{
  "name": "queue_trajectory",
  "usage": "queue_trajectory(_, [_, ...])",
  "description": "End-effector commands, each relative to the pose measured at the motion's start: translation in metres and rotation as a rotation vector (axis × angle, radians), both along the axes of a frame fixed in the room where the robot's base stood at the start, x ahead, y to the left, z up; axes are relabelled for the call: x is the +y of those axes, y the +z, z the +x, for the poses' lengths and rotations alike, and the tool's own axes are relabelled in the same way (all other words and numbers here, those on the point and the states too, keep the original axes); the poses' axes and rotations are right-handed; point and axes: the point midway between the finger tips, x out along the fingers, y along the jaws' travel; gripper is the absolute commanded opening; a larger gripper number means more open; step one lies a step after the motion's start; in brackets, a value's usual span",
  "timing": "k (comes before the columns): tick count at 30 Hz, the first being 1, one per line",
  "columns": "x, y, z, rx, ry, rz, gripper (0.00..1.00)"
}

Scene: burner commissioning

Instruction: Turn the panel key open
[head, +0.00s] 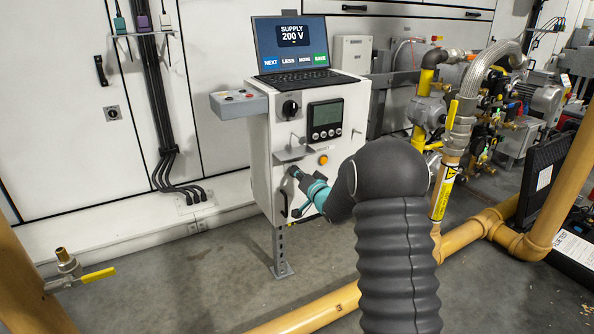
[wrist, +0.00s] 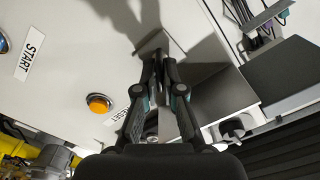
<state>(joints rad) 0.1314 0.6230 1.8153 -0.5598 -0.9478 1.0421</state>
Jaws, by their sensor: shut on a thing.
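The panel is the front of a white control cabinet (head: 262,165) in the head view.
A laptop (head: 292,45) stands on the cabinet. A yellow pipe (head: 310,312) crosses the floor.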

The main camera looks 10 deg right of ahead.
Motion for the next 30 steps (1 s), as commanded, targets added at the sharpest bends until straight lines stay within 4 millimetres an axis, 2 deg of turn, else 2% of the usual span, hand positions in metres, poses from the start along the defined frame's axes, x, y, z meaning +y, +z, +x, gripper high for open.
queue_trajectory(18, [-0.0014,0.0004,0.0007,0.178,-0.001,0.547,0.0])
queue_trajectory(30, [-0.0014,-0.0016,0.0007,0.255,0.0,0.783,0.0])
